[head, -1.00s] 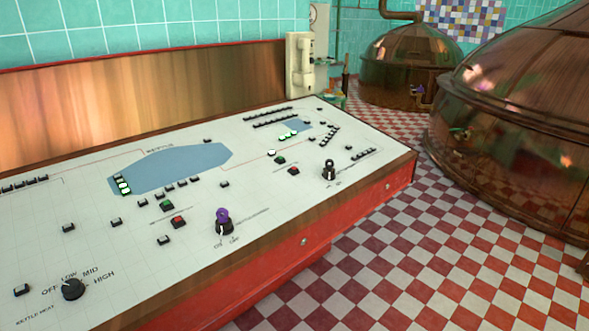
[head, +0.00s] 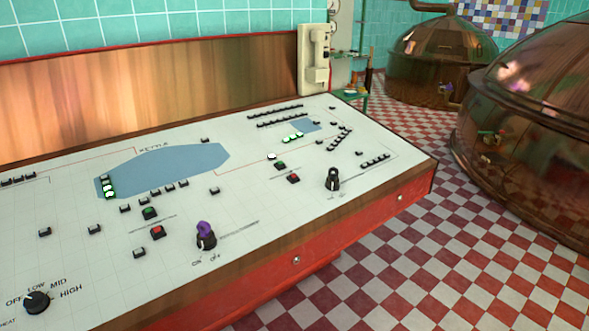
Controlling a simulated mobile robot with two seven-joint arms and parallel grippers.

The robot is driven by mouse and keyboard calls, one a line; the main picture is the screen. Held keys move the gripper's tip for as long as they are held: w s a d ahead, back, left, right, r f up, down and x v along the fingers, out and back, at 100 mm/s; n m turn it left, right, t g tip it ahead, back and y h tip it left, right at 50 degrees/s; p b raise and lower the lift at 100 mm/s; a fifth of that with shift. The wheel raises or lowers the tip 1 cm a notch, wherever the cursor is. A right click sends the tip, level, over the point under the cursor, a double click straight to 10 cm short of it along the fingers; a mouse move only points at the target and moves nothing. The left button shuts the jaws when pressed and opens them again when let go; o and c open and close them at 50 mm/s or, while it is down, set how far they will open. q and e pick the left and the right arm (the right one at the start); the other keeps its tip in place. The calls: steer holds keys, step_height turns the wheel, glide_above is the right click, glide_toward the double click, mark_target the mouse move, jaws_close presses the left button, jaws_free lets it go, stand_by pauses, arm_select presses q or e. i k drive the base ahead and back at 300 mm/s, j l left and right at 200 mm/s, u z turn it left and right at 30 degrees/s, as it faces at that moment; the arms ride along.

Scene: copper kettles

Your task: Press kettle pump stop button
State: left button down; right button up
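The white control panel (head: 260,215) slopes across the left and middle of the head view, with a "KETTLE" label above a large blue kettle shape (head: 165,168). A red button (head: 157,231) and a green button (head: 150,213) sit below that shape. Another red button (head: 293,178) and green button (head: 280,166) sit further right, near a smaller blue shape (head: 304,125). The labels beside the buttons are too small to read, so I cannot tell which red one is the pump stop. Neither of my grippers is in view.
A purple-topped switch (head: 206,234), a black switch (head: 333,179) and a heat knob (head: 37,301) stand up from the panel. A cream telephone (head: 313,60) hangs behind it. Copper kettles (head: 530,130) stand at right. The checkered floor (head: 400,265) in front is open.

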mark_target(293, 177)
steer(key=i+l+u, duration=0.25)
steer(key=i+l, duration=0.15)
steer(key=l, duration=0.25)
steer(key=i+l+u, duration=0.1)
steer(key=l, duration=0.25)
steer(key=i+l+u, duration=0.1)
steer(key=l, duration=0.25)
steer(key=i+l+u, duration=0.1)
steer(key=i+l, duration=0.15)
steer(key=i+l+u, duration=0.15)
steer(key=l, duration=0.35)
steer(key=i+l+u, duration=0.1)
steer(key=l, duration=0.25)
